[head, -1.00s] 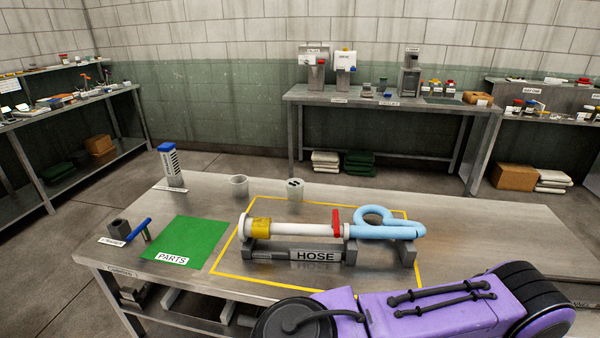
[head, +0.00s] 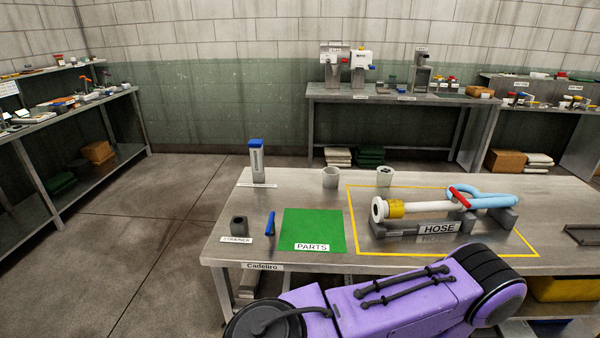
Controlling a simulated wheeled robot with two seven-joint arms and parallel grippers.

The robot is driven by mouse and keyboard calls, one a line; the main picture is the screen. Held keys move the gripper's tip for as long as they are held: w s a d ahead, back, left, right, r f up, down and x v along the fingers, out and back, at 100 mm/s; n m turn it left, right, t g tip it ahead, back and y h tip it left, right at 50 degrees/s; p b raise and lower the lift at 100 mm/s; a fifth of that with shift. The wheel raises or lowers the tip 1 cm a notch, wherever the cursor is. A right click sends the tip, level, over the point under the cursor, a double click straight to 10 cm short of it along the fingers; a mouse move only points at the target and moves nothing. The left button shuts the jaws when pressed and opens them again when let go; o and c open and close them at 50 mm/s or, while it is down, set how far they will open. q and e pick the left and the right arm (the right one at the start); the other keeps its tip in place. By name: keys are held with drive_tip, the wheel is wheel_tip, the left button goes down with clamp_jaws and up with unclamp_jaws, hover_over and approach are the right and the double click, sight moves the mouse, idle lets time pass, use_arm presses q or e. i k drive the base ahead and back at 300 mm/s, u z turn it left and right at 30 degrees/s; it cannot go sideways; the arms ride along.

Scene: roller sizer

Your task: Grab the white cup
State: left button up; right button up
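Two pale cups stand upright near the back edge of the steel table (head: 300,192). The left one is a plain whitish-grey cup (head: 330,178), open at the top. The right one is a similar pale cup (head: 384,177) with dark spots at its top; I cannot tell whether these are holes or contents. I cannot tell which one the task means. A purple arm of mine shows at the bottom of the head view, in front of the table and well short of the cups. Neither gripper is in view.
A hose assembly (head: 425,207) on a grey stand lies inside a yellow outline, in front of the right cup. A green parts mat (head: 313,228) lies in front of the left cup. A blue-capped container (head: 257,161) stands to the left. Bare tabletop surrounds the left cup.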

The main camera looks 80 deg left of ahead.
sight(331, 177)
drive_tip(key=k, duration=0.3)
drive_tip(key=u, duration=1)
